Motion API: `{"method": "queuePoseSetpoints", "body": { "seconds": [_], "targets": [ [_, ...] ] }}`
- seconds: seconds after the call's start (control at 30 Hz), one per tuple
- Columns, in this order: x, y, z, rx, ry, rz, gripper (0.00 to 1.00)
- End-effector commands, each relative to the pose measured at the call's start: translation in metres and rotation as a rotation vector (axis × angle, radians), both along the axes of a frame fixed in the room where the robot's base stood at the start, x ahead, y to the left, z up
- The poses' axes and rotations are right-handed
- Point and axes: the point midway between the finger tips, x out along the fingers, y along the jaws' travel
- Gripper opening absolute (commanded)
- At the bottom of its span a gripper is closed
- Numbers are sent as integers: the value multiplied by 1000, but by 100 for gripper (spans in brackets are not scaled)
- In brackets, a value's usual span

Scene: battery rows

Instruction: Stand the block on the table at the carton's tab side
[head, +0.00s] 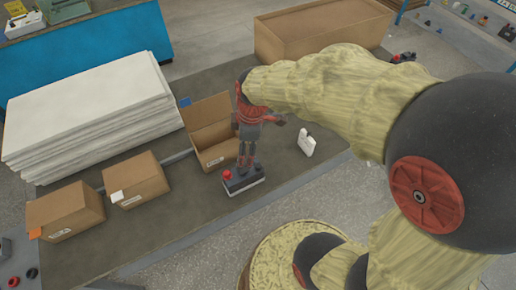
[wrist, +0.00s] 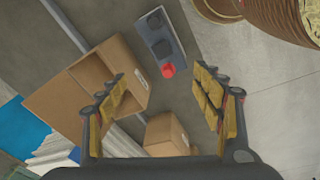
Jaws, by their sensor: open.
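A grey block (head: 243,183) with a red knob and dark knobs on top rests on the table (head: 200,213) near its front edge. It also shows in the wrist view (wrist: 162,45). My gripper (head: 246,160) points down over the block in the head view. In the wrist view my gripper (wrist: 160,82) is open and empty, with the block lying beyond its fingertips. An open carton (head: 213,137) with a blue tab (head: 185,102) stands behind and left of the block. My gripper hides part of the carton and the block.
Two closed cartons stand left, one with a white tab (head: 117,196), one with an orange tab (head: 35,233). A white stack (head: 90,105) lies behind them. A white item (head: 306,143) stands right of my gripper. A large brown box (head: 325,32) is at the back.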

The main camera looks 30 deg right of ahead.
Motion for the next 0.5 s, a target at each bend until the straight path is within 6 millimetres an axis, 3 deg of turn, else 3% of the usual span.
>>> {"method": "queuePoseSetpoints", "body": {
  "seconds": [0.03, 0.2, 0.33, 0.5],
  "targets": [
    [-8, 2, 25, 6, -36, -94, 67],
    [-43, 7, 89, 68, -131, -469, 67],
    [-73, 8, 123, 144, -199, -733, 67],
    [-102, 8, 147, 236, -252, -977, 67]
  ]
}}
